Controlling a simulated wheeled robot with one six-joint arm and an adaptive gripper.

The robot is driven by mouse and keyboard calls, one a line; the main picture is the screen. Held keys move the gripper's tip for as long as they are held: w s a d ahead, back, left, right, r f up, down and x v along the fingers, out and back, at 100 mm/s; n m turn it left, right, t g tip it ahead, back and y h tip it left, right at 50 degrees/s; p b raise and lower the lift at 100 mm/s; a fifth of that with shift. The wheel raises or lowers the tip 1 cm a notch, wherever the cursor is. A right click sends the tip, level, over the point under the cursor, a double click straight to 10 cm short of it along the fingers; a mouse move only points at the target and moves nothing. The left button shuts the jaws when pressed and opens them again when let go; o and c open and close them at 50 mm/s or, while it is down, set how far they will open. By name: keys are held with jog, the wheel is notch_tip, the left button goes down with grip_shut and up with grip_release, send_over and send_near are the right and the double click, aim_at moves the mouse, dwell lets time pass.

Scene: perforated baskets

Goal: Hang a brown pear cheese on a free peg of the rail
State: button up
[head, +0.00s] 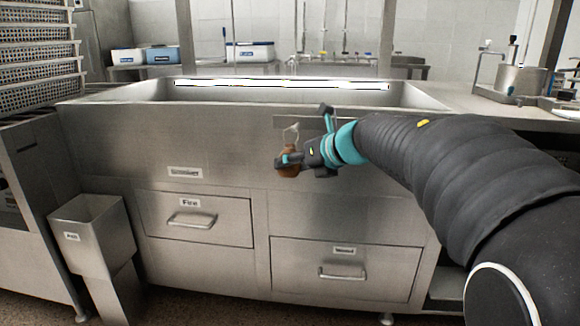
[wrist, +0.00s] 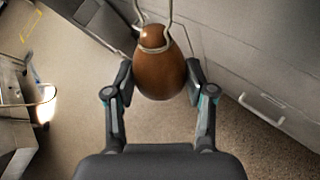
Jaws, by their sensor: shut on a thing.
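A brown pear cheese (head: 288,171) is in my gripper (head: 290,160), in front of the steel vat's front wall in the head view. In the wrist view the cheese (wrist: 160,75) sits between the two fingers, which press on its left and right sides. A pale cord is tied around its narrow neck, and its loop (head: 291,132) rises above the cheese. The cheese hangs roughly upright, clear of the floor. I cannot make out a rail with pegs for certain in either view.
The steel vat (head: 120,130) has drawers below, one marked Fire (head: 198,217). A steel bin (head: 95,240) stands at lower left, beside stacked perforated baskets (head: 40,60). A pot (head: 522,80) stands on the right counter. Blue-white boxes (head: 145,56) stand at the back.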

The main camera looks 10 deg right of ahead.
jog(key=w+d+f, duration=0.1)
jog(key=w+d, duration=0.1)
jog(key=w, duration=0.6)
jog(key=shift+d+p, duration=0.3)
jog(key=shift+p, duration=0.15)
dwell(0.5)
jog(key=shift+f, duration=0.1)
dwell(0.6)
jog(key=o, duration=1.4)
